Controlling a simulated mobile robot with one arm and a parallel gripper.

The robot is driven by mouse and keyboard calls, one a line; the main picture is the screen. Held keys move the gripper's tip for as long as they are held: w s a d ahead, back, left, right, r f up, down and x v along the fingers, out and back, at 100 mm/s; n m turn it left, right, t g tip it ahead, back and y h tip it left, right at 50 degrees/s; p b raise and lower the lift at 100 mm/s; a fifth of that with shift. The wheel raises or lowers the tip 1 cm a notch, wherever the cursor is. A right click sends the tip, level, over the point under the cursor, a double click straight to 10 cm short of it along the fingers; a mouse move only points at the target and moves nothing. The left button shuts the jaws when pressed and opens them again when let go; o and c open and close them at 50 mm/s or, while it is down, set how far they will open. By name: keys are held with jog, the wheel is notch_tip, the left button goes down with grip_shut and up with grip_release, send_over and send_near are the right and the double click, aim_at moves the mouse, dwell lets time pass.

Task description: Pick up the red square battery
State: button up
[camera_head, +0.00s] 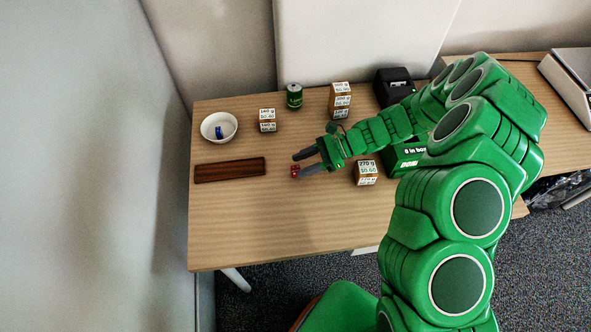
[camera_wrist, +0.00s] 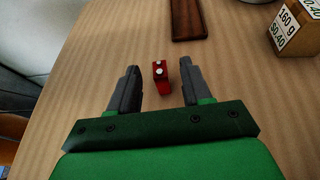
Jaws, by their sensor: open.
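The red square battery (camera_wrist: 162,84) is a small red block with a pale round terminal on top. In the wrist view it lies on the table between and slightly beyond the two finger tips, with a gap on each side. In the head view the battery (camera_head: 295,171) shows as a small red spot by the tips of the fingers. My gripper (camera_wrist: 158,78) is open and empty, its grey fingers on either side of the battery's line. In the head view my gripper (camera_head: 294,165) reaches leftward over the table. I cannot tell its exact height.
A dark wooden block (camera_head: 229,170) lies left of the gripper. A white bowl (camera_head: 206,131) with a blue item, a green can (camera_head: 294,96) and weight-labelled boxes (camera_head: 267,121) stand behind. Another labelled box (camera_head: 367,173) stands to the right. The front of the table (camera_head: 270,220) is clear.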

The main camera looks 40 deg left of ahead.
aim_at(298, 166)
jog(key=shift+x, duration=2.4)
jog(key=shift+c, duration=0.2)
jog(key=shift+d, duration=0.1)
grip_shut()
